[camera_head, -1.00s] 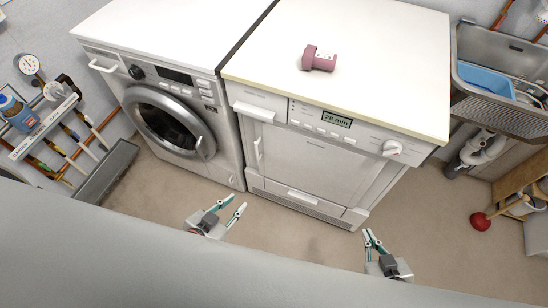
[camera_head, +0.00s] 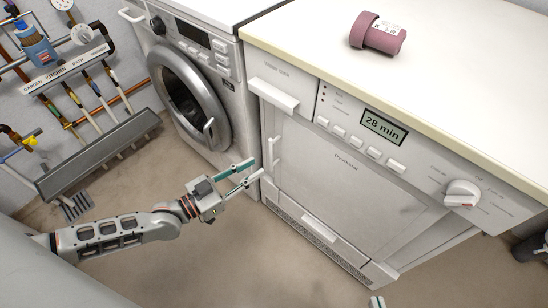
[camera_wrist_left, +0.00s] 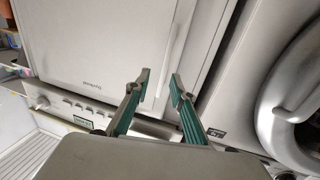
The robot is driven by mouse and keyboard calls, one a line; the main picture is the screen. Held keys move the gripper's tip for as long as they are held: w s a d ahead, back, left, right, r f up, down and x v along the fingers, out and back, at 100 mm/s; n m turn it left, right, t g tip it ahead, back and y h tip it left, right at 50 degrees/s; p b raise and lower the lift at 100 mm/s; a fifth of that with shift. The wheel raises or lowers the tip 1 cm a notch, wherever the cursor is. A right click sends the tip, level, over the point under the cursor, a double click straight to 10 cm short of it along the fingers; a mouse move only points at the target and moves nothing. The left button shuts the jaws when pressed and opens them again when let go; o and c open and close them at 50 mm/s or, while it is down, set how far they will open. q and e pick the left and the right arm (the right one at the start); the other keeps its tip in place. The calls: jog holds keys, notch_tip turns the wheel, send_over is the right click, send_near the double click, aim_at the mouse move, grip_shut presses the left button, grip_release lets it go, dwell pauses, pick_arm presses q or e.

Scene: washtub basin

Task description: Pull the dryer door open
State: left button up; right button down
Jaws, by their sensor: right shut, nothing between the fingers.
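The dryer (camera_head: 345,205) is the white machine with the "28 min" display, and its flat front door (camera_head: 335,165) is shut. A slim upright handle (camera_head: 273,152) sits on the door's left edge. My left gripper (camera_head: 257,167) is open, with its fingertips close to the handle's lower end. In the left wrist view the two fingers (camera_wrist_left: 159,75) are spread in front of the door's handle side, with nothing clearly between them; contact cannot be told. Only a fingertip of my right gripper (camera_head: 377,302) shows at the bottom edge, low in front of the dryer.
A washing machine (camera_head: 222,88) with a round door (camera_head: 200,105) stands to the dryer's left. A pink cylindrical object (camera_head: 377,36) lies on the dryer's top. Pipes and a grey trough (camera_head: 100,155) line the left wall. The floor before the dryer is clear.

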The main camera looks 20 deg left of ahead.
aim_at(271, 166)
pick_arm(q)
jog(key=shift+w+a+b+x, duration=0.15)
jog(key=shift+b+x, duration=0.1)
jog(key=shift+x, duration=1.05)
jog(key=shift+w+a+b+x, duration=0.15)
jog(key=shift+b+x, duration=0.1)
jog(key=shift+x, duration=1.05)
jog(key=shift+a+b+x, duration=0.15)
jog(key=shift+b+x, duration=0.1)
jog(key=shift+x, duration=1.05)
pick_arm(e)
jog(key=shift+w+a+r, duration=0.3)
jog(key=shift+a+r, duration=0.1)
jog(key=shift+r, duration=0.05)
pick_arm(q)
grip_shut()
